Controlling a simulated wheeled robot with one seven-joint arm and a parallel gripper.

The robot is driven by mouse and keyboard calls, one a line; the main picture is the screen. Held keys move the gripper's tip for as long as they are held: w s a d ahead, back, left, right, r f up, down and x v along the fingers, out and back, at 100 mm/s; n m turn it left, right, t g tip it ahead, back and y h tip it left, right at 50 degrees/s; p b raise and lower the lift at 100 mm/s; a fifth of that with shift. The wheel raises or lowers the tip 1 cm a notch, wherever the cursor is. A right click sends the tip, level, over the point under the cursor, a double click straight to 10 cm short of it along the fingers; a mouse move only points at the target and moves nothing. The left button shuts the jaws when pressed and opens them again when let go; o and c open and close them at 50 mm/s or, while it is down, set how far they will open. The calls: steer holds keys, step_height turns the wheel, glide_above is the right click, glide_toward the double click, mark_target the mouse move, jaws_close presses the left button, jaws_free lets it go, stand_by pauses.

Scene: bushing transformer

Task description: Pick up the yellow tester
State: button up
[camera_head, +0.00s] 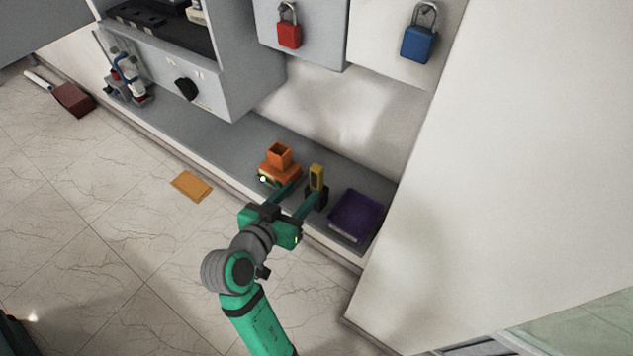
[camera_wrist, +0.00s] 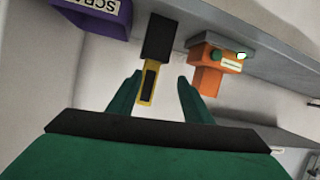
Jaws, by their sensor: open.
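The yellow tester (camera_head: 316,178) stands upright on the grey ledge, its lower end in a black holder (camera_head: 317,197). In the wrist view the yellow tester (camera_wrist: 147,84) shows upside down, below the black holder (camera_wrist: 159,38), between my fingers but nearer the left one. My gripper (camera_head: 303,192) is open, with its two green fingers pointing at the ledge near the tester. In the wrist view my gripper (camera_wrist: 160,85) has a wide gap between its fingers, and no contact with the tester can be made out.
An orange device (camera_head: 279,172) stands left of the tester. A purple bin (camera_head: 357,215) sits to the right, its label partly visible in the wrist view. Red (camera_head: 289,36) and blue (camera_head: 419,43) padlocks hang above. A white panel (camera_head: 480,180) rises at right.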

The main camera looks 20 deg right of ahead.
mark_target(312, 177)
steer(key=r+m, duration=0.1)
steer(key=r+m+g, duration=0.1)
steer(key=r+h, duration=0.1)
steer(key=shift+d+r+m, duration=0.25)
steer(key=shift+r+m, duration=0.15)
steer(key=x, duration=0.5)
steer(key=shift+d+f, duration=0.2)
steer(key=x, duration=0.5)
steer(key=shift+s+d+f, duration=0.15)
steer(key=shift+s+f, duration=0.1)
steer(key=shift+f, duration=0.2)
jaws_close()
